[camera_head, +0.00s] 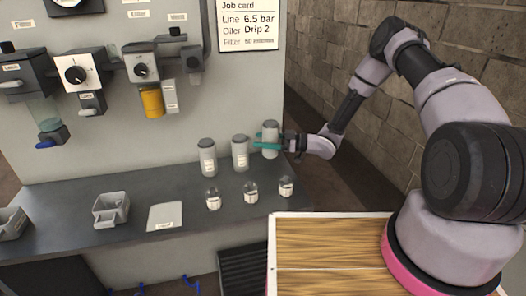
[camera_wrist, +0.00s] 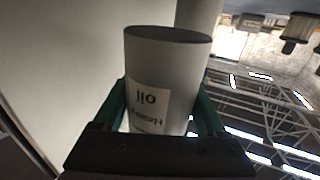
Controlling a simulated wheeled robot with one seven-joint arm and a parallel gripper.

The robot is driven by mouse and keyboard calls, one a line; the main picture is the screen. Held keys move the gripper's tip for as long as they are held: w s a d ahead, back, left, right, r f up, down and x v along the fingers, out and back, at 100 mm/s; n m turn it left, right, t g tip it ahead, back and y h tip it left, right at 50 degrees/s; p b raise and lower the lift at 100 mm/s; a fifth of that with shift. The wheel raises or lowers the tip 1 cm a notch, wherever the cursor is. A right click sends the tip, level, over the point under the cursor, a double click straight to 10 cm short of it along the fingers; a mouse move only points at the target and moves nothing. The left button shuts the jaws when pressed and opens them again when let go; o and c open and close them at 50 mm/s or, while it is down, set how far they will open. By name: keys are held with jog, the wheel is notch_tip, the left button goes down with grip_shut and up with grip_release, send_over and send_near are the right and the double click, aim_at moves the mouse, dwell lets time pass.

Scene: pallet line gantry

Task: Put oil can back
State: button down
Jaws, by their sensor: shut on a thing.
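My gripper (camera_head: 267,143) reaches in from the right and is shut on a grey oil can (camera_head: 270,128), the rightmost of three similar cans. In the wrist view, the oil can (camera_wrist: 168,62) stands between the green fingers, with a white label that reads "Heavy oil", upside down in that view. The can looks upright, at the back right of the grey bench. I cannot tell whether its base touches the bench. The other two cans, the middle one (camera_head: 240,152) and the left one (camera_head: 207,158), stand to its left.
Three small glass jars, including the right one (camera_head: 286,187), stand in front of the cans. A grey tray (camera_head: 110,211) and a flat plate (camera_head: 165,216) lie further left. Air-line units and a job card (camera_head: 248,24) hang on the panel behind. A wooden-topped surface (camera_head: 330,240) is in front.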

jog(key=shift+f, duration=1.95)
jog(key=shift+f, duration=0.1)
grip_release()
